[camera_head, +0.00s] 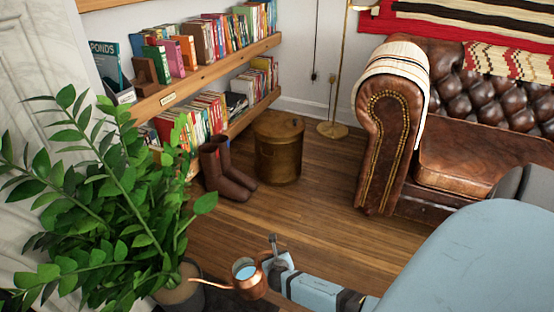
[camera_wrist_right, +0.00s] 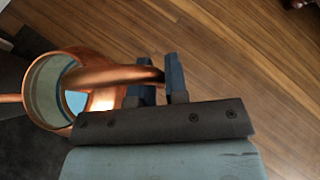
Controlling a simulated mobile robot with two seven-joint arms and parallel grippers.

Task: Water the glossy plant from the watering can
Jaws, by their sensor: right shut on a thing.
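The glossy plant (camera_head: 110,190) fills the left of the head view, with long leafy stems. Its pot (camera_head: 180,287) shows at the bottom, partly under leaves. The copper watering can (camera_head: 248,278) is beside the pot, its spout pointing left to the pot's rim. Pale blue water shows inside the can's open top. My right gripper (camera_head: 275,258) is to the right of the can. In the right wrist view, my right gripper (camera_wrist_right: 160,82) is shut on the can's curved handle, with the can body (camera_wrist_right: 95,60) to the left. My left gripper is not in view.
A shelf of books (camera_head: 210,55) stands behind the plant. Brown boots (camera_head: 225,175) and a brass bin (camera_head: 279,150) stand on the wood floor beyond the can. A leather sofa (camera_head: 385,140) is at the right. Open floor (camera_head: 310,225) lies between them.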

